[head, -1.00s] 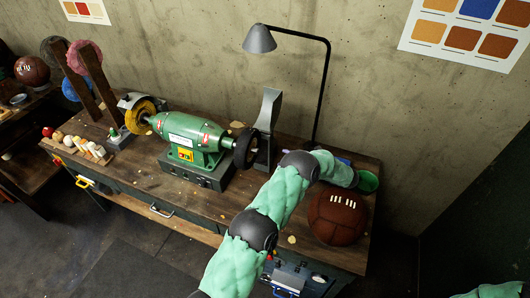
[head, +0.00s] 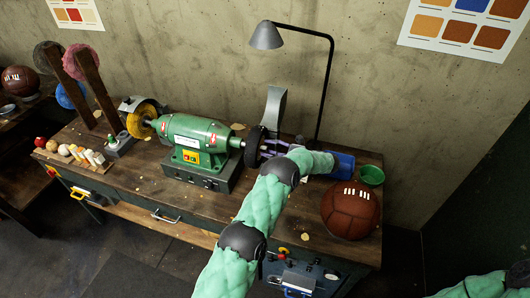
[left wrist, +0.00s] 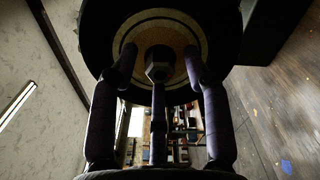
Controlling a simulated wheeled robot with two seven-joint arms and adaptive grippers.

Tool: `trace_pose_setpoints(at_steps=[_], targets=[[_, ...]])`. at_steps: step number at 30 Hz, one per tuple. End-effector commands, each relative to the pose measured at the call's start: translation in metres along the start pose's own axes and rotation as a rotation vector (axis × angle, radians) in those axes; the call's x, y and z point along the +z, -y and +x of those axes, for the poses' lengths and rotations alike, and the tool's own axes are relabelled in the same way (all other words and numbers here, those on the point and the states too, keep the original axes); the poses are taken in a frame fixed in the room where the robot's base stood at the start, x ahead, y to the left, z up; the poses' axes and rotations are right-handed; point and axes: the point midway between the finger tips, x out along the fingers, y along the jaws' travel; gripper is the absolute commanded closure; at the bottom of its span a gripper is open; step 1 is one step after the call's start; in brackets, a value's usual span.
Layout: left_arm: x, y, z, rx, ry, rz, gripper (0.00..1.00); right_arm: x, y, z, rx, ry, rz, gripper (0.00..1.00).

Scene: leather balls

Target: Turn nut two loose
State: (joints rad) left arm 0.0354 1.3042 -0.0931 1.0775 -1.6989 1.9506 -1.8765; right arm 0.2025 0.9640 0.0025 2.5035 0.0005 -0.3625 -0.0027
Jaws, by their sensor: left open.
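The green bench grinder (head: 195,140) stands on the workbench, with a yellow wheel at its left end and a black wheel (head: 254,147) at its right end. In the left wrist view a hex nut (left wrist: 159,66) sits at the hub of the round wheel (left wrist: 205,22), which fills the top of the picture. My left gripper (head: 271,146) is at the right side of the black wheel. Its dark purple fingers are open, spread to either side of the nut and apart from it, with another finger below. My right gripper is out of view.
A brown leather ball (head: 350,209) lies at the bench's right end, with a green bowl (head: 371,176) and a blue tray (head: 342,164) behind it. A black lamp (head: 266,37) and a grey upright piece (head: 275,108) stand behind the wheel.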

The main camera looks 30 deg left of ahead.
Motion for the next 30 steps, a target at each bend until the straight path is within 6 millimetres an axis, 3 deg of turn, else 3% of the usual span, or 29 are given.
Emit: trace_pose_setpoints(at_steps=[6,12,23,30], targets=[[0.0,0.0,0.0,0.0,0.0,0.0,0.52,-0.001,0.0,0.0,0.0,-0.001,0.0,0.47],[0.0,0.0,0.0,0.0,0.0,0.0,1.0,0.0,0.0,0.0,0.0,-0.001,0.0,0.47],[0.001,0.0,0.0,-0.001,0.001,-0.031,1.0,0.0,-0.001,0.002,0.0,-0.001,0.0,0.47],[0.001,0.0,0.0,-0.001,0.002,-0.158,1.0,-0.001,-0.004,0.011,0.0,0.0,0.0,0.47]])
